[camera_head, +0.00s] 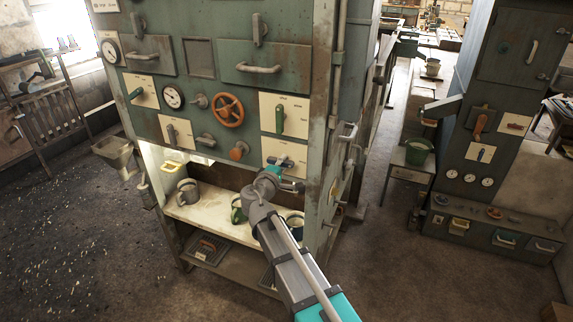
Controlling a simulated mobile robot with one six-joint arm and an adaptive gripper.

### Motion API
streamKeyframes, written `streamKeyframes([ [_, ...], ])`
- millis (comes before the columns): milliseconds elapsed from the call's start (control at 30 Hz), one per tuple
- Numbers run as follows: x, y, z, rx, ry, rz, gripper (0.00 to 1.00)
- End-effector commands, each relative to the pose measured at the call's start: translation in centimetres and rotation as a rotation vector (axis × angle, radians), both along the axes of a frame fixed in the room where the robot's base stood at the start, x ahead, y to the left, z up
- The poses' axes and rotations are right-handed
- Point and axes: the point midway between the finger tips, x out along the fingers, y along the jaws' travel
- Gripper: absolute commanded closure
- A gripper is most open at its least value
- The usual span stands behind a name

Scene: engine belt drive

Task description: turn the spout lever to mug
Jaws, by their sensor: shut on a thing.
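The spout lever (283,161) is a small dark blue lever on a cream plate (272,148) at the lower right of the green cabinet front. My gripper (287,172) is at this lever, shut on it. The wrist hides part of the lever and the lower plate, so its exact angle is hard to tell. On the lit shelf below stand a grey mug (187,191) at the left, a green mug (237,212) in the middle and a dark blue mug (295,224) at the right, partly behind my arm.
An orange knob (239,150), an orange handwheel (229,110) and a green lever (279,119) stick out near my gripper. A pale shelf (212,213) lies below. Pipes and a handle line the cabinet's right edge. Open floor lies at the right.

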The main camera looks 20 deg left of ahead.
Motion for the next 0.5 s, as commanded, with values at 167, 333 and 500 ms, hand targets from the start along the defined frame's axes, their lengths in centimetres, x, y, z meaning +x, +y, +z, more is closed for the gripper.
streamKeyframes([
  [167,-0.08,-0.05,-0.15,0.05,-0.001,0.0,1.0],
  [333,-0.06,-0.03,-0.14,0.062,-0.002,0.0,1.0],
  [500,-0.05,-0.01,-0.13,0.062,-0.003,0.0,1.0],
])
